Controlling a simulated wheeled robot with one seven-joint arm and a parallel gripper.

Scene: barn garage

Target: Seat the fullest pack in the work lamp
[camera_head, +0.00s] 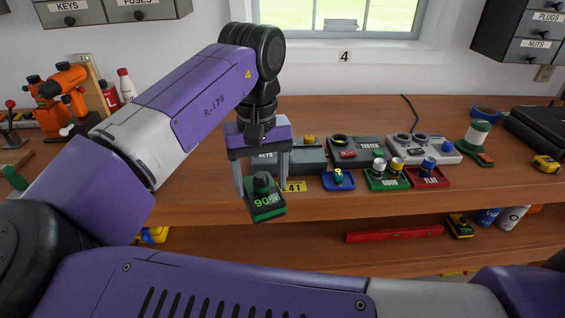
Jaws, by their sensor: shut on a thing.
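My gripper (262,186) points down, its two fingers on either side of a dark pack with a green face reading 90% (267,204). It holds this pack tilted at the bench's front edge. Another pack (460,226), yellow and black with a green readout too small to read surely, sits on the lower shelf at the right. A green and white lantern-like thing with a reddish base (477,140) stands at the bench's right; it may be the work lamp, and I cannot see its socket.
On the bench (350,110) stand a grey TESTER box (371,146), a light grey two-ring device (440,145), a blue tray (339,186), a green GOOD tray (388,185) and a red FLAT tray (430,182). Orange tools (65,85) crowd the left. A red level (394,233) lies below.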

